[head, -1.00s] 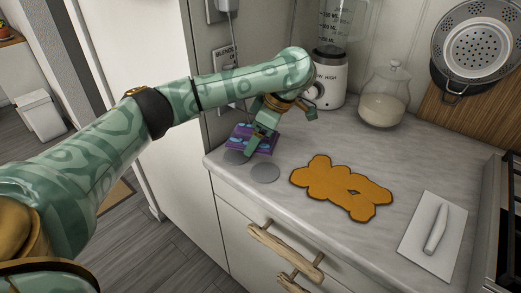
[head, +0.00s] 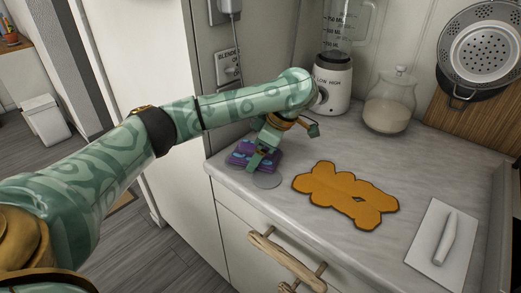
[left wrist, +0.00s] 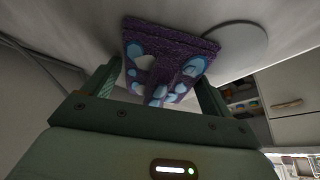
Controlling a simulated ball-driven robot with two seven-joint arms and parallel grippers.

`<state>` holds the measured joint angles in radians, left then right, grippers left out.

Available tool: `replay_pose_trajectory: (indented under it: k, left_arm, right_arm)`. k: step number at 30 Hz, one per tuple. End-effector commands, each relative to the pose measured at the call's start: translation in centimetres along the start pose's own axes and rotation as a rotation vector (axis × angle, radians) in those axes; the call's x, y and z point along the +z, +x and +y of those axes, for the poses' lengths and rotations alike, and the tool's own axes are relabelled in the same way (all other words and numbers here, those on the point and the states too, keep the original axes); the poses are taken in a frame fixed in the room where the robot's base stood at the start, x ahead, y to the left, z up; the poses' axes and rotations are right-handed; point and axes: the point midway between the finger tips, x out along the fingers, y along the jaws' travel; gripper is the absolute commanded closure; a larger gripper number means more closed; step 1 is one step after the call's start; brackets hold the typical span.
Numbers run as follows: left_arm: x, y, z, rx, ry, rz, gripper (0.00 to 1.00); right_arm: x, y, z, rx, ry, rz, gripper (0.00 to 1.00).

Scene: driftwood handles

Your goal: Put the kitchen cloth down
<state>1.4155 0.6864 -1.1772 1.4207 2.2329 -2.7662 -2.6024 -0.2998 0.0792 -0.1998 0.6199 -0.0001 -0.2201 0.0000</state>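The kitchen cloth (head: 240,157) is a folded purple square with light blue patches. It lies at the left end of the counter, close to the wall, and covers one of two grey discs there. My left gripper (head: 262,155) is over it from above, with a finger in front of its near side. In the left wrist view the cloth (left wrist: 165,50) sits between the two fingers (left wrist: 158,82), whose tips appear to meet its edges. Part of the cloth is hidden by the finger and wrist. My right gripper is not in view.
A grey disc (head: 267,180) lies flat just in front of the cloth. An orange cloth-like mat (head: 345,195), a white board (head: 425,250) with a pale tool, a blender (head: 333,85) and a glass jar (head: 390,103) are to the right. The counter's left edge is close.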

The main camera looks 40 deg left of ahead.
Motion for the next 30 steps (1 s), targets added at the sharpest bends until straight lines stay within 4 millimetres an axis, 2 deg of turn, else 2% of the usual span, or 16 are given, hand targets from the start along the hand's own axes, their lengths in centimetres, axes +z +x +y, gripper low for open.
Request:
replay_pose_trajectory:
  k: [1, 3, 12, 16, 17, 24, 30]
  left_arm:
    - [0.6, 1.1, -0.6, -0.026, 0.009, 0.001, 0.0]
    - [0.7, 1.1, -0.6, -0.028, 0.01, 0.001, 0.0]
    - [0.8, 1.1, -0.7, -0.03, 0.01, -0.001, 0.0]
    - [0.4, 0.3, -0.6, -0.028, 0.009, -0.002, 0.0]
    - [0.2, -0.1, -0.6, -0.027, 0.008, -0.002, 0.0]
    - [-0.3, -6.9, -0.5, -0.015, 0.005, -0.003, 0.0]
    - [-0.3, -11.0, -0.3, -0.015, 0.006, -0.002, 0.0]
  right_arm:
    - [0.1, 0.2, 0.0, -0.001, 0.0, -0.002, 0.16]
    - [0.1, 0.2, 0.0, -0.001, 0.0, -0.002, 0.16]
    - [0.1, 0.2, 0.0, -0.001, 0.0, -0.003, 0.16]
    - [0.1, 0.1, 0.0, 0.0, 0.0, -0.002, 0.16]
    - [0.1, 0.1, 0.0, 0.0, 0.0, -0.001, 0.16]
    - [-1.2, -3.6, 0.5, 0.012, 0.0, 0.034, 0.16]
    - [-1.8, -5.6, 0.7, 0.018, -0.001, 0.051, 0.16]
